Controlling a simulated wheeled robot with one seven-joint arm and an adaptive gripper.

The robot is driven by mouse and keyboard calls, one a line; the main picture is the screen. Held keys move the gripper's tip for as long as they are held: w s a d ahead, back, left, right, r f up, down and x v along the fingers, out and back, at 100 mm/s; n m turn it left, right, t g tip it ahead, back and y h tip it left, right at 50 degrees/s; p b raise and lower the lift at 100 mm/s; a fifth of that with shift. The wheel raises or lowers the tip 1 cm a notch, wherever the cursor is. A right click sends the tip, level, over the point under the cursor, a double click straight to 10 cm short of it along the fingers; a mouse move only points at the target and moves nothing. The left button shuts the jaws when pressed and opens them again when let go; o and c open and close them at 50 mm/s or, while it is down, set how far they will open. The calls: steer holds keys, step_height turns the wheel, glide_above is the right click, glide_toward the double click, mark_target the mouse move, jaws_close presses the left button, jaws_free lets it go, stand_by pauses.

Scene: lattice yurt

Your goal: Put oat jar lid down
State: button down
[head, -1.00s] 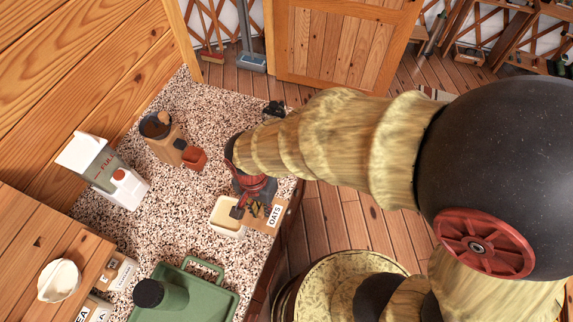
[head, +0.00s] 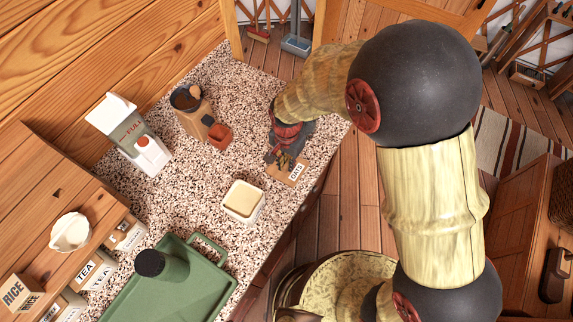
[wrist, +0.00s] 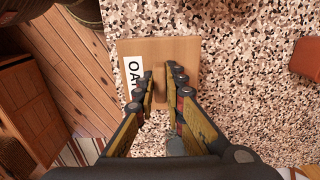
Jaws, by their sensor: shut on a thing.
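The oat jar lid is a square wooden plate with a white "OATS" label. It shows in the head view (head: 297,175) near the counter's right edge and in the wrist view (wrist: 185,48). My gripper (head: 284,162) is above it; in the wrist view its fingers (wrist: 161,82) are shut on the lid's wooden knob. The lid looks level over the speckled counter; whether it touches the surface is unclear. An open, square, pale jar (head: 243,203) with cream-coloured contents stands apart from the lid, down and left in the head view.
A wooden grinder-like box (head: 193,113) with a red-brown drawer (head: 220,136) and a white carton-like container (head: 130,132) stand left. A green tray (head: 208,287) holds a dark-topped green cylinder (head: 165,265). Speckled counter (head: 205,175) is bare between them. A wooden shelf (head: 40,190) is lower left.

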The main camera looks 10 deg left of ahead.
mark_target(286, 166)
steer(key=shift+w+a+f, duration=0.25)
steer(key=shift+w+f, duration=0.65)
steer(key=shift+f, duration=0.2)
steer(key=shift+w+f, duration=0.1)
steer(key=shift+f, duration=1.5)
steer(key=shift+f, duration=0.1)
steer(key=c, duration=1.8)
jaws_free()
steer(key=shift+c, duration=0.2)
step_height(286, 166, up, 12)
steer(key=shift+r, duration=0.1)
